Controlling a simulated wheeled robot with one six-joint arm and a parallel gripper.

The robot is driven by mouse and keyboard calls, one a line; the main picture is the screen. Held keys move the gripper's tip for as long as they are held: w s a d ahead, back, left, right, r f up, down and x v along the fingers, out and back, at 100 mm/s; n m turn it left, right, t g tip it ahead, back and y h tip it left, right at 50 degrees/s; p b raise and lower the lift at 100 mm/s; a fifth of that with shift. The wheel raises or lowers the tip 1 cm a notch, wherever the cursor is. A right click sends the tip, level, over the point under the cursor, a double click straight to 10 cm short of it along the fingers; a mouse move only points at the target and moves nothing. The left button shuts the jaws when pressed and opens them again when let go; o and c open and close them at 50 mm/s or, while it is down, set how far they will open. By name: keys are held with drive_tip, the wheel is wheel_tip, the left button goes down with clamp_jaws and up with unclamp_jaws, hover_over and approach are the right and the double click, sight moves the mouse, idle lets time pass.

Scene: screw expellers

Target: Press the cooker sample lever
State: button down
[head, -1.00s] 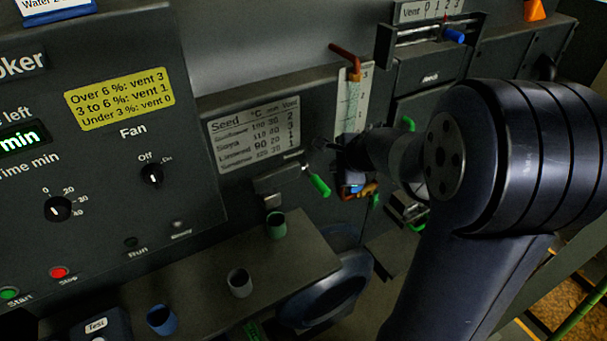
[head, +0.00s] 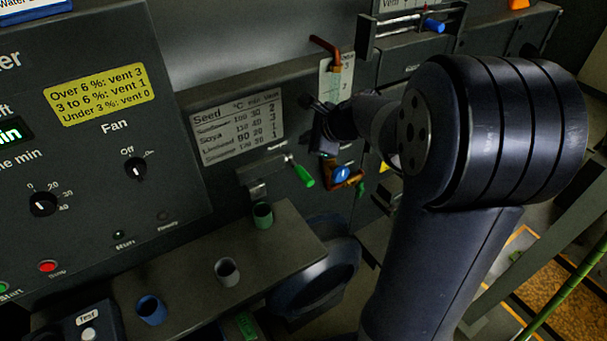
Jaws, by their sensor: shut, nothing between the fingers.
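The sample lever (head: 303,174) has a green grip and sticks out below the seed table on the dark cooker front, slanting down to the right. Beside it on the left is a small outlet block (head: 257,189), with a green cup (head: 263,215) below it on the shelf. My gripper (head: 314,105) is small and dark in this view, above the lever and a little to its right, in front of the gauge. Its fingers are shut and empty, and it appears apart from the lever. My arm hides part of the machine on the right.
A shelf (head: 190,262) below holds a grey cup (head: 227,270) and a blue cup (head: 151,309). A copper pipe with a blue valve knob (head: 341,174) is right of the lever. A seed chart (head: 238,128) and the control panel (head: 90,170) are at left.

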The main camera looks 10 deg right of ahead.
sight(306, 174)
wheel_tip(306, 174, down, 8)
drive_tip(key=b, duration=0.6)
drive_tip(key=shift+r, duration=0.15)
idle(1.5)
drive_tip(key=shift+f+b, duration=0.4)
drive_tip(key=shift+b, duration=0.1)
drive_tip(key=shift+f+b, duration=1.35)
drive_tip(key=shift+f, duration=0.2)
idle(1.2)
drive_tip(key=shift+r, duration=0.1)
idle(0.5)
drive_tip(key=shift+r+p, duration=1.85)
drive_tip(key=shift+r, duration=0.05)
drive_tip(key=shift+r, duration=0.1)
wheel_tip(306, 174, up, 5)
drive_tip(key=p, duration=0.4)
